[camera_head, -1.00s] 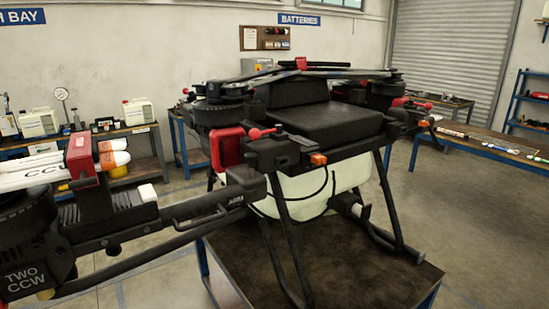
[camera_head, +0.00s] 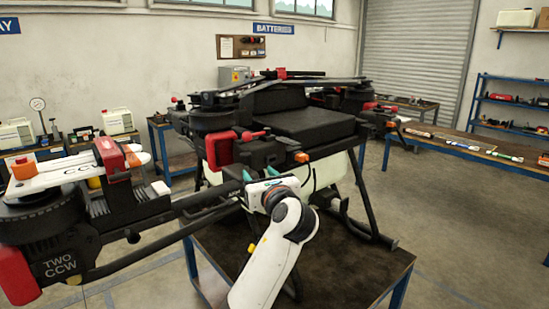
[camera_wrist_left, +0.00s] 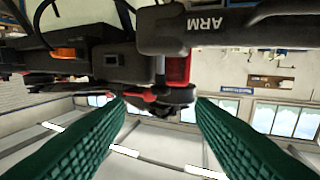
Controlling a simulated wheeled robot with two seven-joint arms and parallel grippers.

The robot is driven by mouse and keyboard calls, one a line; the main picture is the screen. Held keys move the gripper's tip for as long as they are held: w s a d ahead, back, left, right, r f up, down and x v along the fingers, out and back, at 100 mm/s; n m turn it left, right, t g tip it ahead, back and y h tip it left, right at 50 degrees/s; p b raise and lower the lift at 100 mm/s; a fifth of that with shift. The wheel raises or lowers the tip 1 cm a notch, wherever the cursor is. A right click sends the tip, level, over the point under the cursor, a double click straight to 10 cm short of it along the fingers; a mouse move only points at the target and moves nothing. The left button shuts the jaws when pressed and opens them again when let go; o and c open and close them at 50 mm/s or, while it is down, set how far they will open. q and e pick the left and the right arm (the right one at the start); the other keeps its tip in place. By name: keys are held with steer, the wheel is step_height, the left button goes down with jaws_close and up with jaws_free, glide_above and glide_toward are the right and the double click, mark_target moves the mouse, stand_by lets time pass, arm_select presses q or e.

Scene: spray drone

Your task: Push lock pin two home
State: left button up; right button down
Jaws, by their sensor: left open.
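The spray drone (camera_head: 300,122) stands on a dark-topped stand. Its arm marked TWO CCW (camera_head: 60,268) reaches to the left. At that arm's root sit a red latch (camera_head: 222,148) and a red-knobbed pin (camera_head: 252,135), which looks like lock pin two; how deep it sits I cannot tell. My left gripper (camera_head: 259,172) is open just below and in front of this joint, with teal fingertips pointing up. In the left wrist view, the red knob and rod (camera_wrist_left: 142,95) show between the open green fingers (camera_wrist_left: 157,102), apparently beyond them. My right gripper is not in view.
The drone's dark arm tube (camera_head: 185,203) and landing leg (camera_head: 355,215) are close to my left arm. The stand (camera_head: 365,262) lies below. A bench with bottles (camera_head: 118,121) is at the left, and a long table (camera_head: 465,147) at the right. Floor between is clear.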

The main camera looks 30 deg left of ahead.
mark_target(248, 158)
arm_select(q)
steer(key=p+x, duration=0.1)
steer(key=x, duration=0.2)
steer(key=p+x, duration=0.1)
steer(key=x, duration=0.3)
steer(key=p+x, duration=0.1)
steer(key=x, duration=0.3)
steer(key=shift+w+a+r, duration=0.1)
steer(key=shift+a+r, duration=0.05)
steer(key=shift+r, duration=0.2)
steer(key=shift+w+a+f, duration=0.1)
steer(key=shift+w+a, duration=0.15)
steer(key=shift+a, duration=0.05)
